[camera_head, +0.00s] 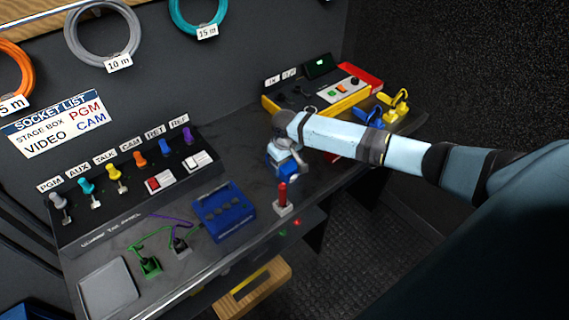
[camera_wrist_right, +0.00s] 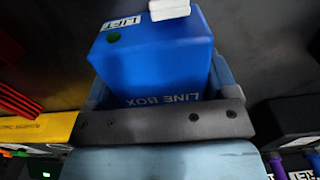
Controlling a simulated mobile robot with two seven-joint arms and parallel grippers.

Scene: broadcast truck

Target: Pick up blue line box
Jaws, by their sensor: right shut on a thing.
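My right arm comes in from the right in the head view, and its gripper (camera_head: 284,158) points down over the middle of the dark desk. The gripper is shut on the blue line box (camera_head: 290,173), which is mostly hidden under the hand there. In the right wrist view the line box (camera_wrist_right: 155,60) fills the space between the fingers, with "LINE BOX" lettering, a "LIFT" label and a green dot. Whether it touches the desk cannot be told. My left gripper is not in view.
A blue box with several dark knobs (camera_head: 224,212) stands left of the hand. A small block with a red post (camera_head: 282,199) stands close in front. A yellow-edged panel (camera_head: 325,95) and yellow (camera_head: 396,105) and blue connectors lie behind. A switch panel (camera_head: 130,190) is at left.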

